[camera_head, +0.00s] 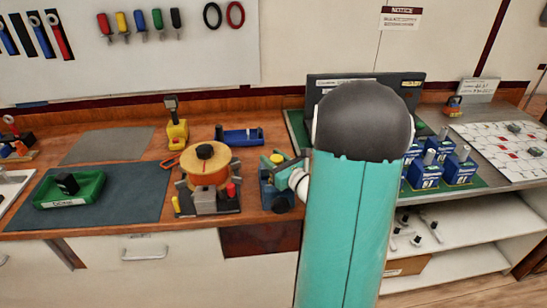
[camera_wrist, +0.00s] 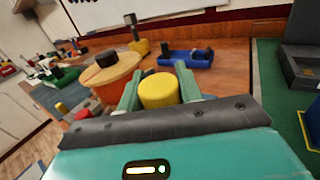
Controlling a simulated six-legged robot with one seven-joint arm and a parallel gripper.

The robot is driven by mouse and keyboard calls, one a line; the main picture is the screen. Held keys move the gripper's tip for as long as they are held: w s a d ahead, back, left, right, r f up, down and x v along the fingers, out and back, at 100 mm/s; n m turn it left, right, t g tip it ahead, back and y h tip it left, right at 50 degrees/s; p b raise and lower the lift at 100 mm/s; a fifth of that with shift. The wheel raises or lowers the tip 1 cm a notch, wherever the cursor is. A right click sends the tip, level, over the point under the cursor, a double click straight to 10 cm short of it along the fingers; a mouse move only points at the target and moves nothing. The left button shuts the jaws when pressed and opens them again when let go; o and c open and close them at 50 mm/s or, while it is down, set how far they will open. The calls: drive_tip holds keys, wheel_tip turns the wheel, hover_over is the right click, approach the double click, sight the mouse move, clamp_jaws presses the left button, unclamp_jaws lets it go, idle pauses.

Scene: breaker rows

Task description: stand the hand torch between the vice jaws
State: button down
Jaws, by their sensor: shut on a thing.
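My gripper (camera_head: 284,165) reaches left from my teal arm over the bench's front edge. Its two green fingers are shut on a yellow, round-topped thing (camera_wrist: 160,90), which I take to be the hand torch. Its yellow top also shows in the head view (camera_head: 277,158). The blue vice (camera_head: 270,196) stands on the wooden bench directly below the gripper. The torch's lower part and the vice jaws are hidden by the gripper, so I cannot tell whether the torch is between the jaws. In the wrist view my gripper's body hides the vice.
An orange reel (camera_head: 207,166) on a dark base stands close left of the vice. Behind are a blue tray (camera_head: 242,137) and a yellow stand (camera_head: 177,134). A green bin (camera_head: 70,190) lies farther left on a dark mat. Blue breaker boxes (camera_head: 460,168) stand right of my arm.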

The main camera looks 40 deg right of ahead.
drive_tip(key=c, duration=0.9)
unclamp_jaws()
drive_tip(key=shift+o, duration=0.2)
drive_tip(key=s+a, duration=0.1)
drive_tip(key=s, duration=1.2)
drive_tip(key=shift+s, duration=0.4)
